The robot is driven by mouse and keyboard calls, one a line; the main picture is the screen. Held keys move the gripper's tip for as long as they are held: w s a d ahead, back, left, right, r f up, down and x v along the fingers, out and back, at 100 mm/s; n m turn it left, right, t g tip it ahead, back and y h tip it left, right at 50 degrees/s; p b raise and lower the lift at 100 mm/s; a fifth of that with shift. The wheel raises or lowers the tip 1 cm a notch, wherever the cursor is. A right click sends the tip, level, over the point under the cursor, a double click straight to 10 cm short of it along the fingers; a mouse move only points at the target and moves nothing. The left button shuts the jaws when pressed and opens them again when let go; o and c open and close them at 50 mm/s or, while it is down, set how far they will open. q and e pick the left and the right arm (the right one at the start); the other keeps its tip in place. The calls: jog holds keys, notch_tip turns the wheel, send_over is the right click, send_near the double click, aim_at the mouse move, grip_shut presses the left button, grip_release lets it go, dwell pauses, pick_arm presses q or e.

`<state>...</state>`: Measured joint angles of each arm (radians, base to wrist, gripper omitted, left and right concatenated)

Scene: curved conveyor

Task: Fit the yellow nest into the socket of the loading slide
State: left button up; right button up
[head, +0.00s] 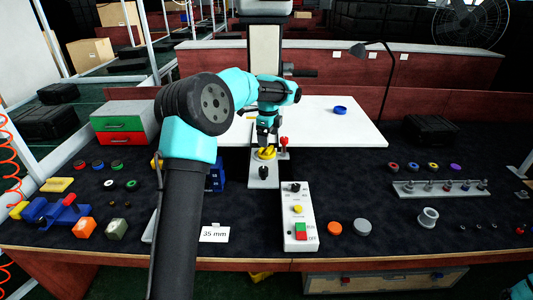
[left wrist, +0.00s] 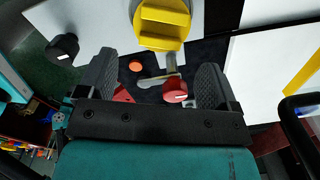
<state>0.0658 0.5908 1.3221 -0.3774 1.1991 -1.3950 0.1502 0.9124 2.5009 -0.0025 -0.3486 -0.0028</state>
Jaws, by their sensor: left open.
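The yellow nest (head: 265,153) sits on the grey loading slide (head: 263,178), just below my left gripper (head: 267,138) in the head view. In the left wrist view the nest (left wrist: 163,24) is a round yellow piece with a raised bar. It lies just beyond the fingertips of my open, empty left gripper (left wrist: 157,62). A red knob (head: 284,142) stands right of the nest, and a black knob (head: 263,171) is on the slide's near part. The socket is covered, so I cannot tell whether the nest is seated. My right gripper is out of view.
A white control box (head: 299,240) with buttons stands near front. Blue parts (head: 215,176) are close left of the slide. A lamp (head: 380,50) stands behind.

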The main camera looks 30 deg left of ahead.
pick_arm(q)
jog(key=shift+f, duration=0.1)
jog(key=shift+w+f, duration=0.15)
jog(key=shift+f, duration=2.4)
jog(key=shift+c, duration=0.2)
jog(key=c, duration=1.1)
jog(key=shift+r, duration=0.1)
notch_tip(320, 180, up, 10)
jog(key=shift+f, duration=0.1)
